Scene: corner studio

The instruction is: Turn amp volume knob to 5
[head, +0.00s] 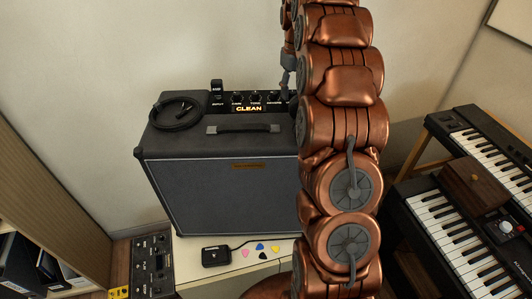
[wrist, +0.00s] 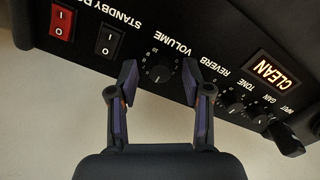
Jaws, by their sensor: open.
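The amp (head: 225,194) is a dark cabinet with a top handle, standing upright against the wall in the head view. Its control panel (wrist: 223,66) appears upside down in the wrist view. The volume knob (wrist: 160,73) is a small black round knob ringed by scale marks, labelled VOLUME. Its pointer is too small to read surely. My gripper (wrist: 158,80) is open, with one finger to each side of the volume knob; I cannot tell whether either touches it. In the head view my arm hides the volume knob and most of the gripper.
Red power (wrist: 62,21) and black standby (wrist: 109,39) switches sit left of the knob in the wrist view; reverb, tone and gain knobs sit right. A coiled cable (head: 176,113) lies on the amp. Keyboards (head: 462,235) stand right, a pedal (head: 216,255) in front.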

